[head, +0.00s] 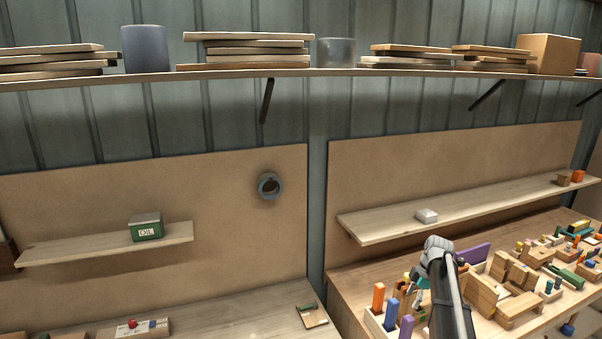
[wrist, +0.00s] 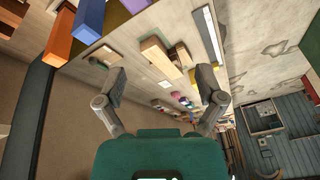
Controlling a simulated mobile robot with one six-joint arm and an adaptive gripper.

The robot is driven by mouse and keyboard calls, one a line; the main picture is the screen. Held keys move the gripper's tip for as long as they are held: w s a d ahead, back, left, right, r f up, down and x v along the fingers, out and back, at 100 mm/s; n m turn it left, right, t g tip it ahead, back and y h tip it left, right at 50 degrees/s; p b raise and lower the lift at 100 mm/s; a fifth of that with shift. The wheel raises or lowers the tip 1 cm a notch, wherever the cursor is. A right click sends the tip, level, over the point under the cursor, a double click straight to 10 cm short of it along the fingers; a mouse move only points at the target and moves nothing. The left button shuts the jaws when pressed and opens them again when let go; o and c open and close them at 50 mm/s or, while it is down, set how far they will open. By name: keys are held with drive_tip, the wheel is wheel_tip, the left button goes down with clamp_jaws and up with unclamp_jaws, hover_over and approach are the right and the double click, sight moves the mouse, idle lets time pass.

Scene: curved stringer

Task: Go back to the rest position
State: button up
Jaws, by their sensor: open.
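My gripper (wrist: 162,92) shows in the wrist view with its two fingers spread apart and nothing between them. In the head view my dark arm rises from the bottom at the right, in front of the right workbench (head: 345,285). The gripper end there is partly hidden by the arm, near a teal part of it. It appears to be above the bench, apart from the wooden pieces; the exact height cannot be told.
The right bench holds many wooden blocks, an orange block (head: 378,296) and a purple piece (head: 474,253). A green oil tin (head: 146,227) stands on the left shelf. The left bench (head: 235,315) is mostly clear.

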drive_tip(key=s+a+f+m+h+b, duration=0.1)
drive_tip(key=s+a+f+m+b, duration=0.5)
drive_tip(key=s, duration=0.5)
drive_tip(key=s+a+f+m+t+h+b, duration=0.1)
drive_tip(key=s+a+f+m+h+b, duration=0.1)
drive_tip(key=s+a+f+m+b, duration=0.5)
drive_tip(key=s+a+f+m, duration=0.2)
drive_tip(key=s+a+m, duration=0.1)
drive_tip(key=s+a, duration=0.1)
drive_tip(key=shift+s+a+m+h, duration=0.3)
drive_tip(key=shift+s+a, duration=0.05)
drive_tip(key=shift+a, duration=0.5)
